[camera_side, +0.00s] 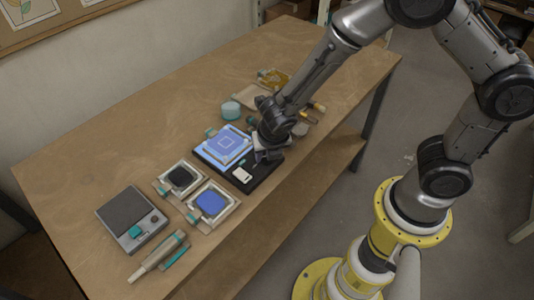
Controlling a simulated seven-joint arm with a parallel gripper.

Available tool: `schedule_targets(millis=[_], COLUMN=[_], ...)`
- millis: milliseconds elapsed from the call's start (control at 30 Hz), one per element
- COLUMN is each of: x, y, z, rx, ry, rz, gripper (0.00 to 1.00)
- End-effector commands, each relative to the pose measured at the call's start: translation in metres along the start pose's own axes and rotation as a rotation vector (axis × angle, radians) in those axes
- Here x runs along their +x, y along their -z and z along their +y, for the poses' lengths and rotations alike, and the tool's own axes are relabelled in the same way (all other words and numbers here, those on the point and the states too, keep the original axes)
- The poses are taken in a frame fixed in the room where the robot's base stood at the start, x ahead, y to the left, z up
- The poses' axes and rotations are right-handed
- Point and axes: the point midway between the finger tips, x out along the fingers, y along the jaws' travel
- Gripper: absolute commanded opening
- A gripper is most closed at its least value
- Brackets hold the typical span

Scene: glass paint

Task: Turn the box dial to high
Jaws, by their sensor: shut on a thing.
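The box (256,183) is a flat black unit in the middle of the table. A glowing blue panel (226,143) with a square line pattern lies on its left part, and a small white plate (242,174) with a teal bit beside it sits at its front. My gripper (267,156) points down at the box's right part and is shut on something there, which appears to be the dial. My fingers hide the dial, so its setting cannot be read.
A grey device (132,218) with a teal knob stands at the left. Two small trays, one with a black pad (180,177) and one with a blue pad (211,202), lie near the box. A teal round jar (231,111) stands behind. The table's far left is clear.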

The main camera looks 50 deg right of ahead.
Motion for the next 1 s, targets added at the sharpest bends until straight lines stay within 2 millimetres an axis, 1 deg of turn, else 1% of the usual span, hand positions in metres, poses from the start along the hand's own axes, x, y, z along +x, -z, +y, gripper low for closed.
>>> schedule_targets(millis=[167, 1000], x=[0.0001, 0.0013], y=[0.0001, -0.0035], z=[0.0016, 0.0050], rx=[0.118, 0.857], ry=[0.050, 0.355], rz=[0.000, 0.000], gripper=[0.00, 0.00])
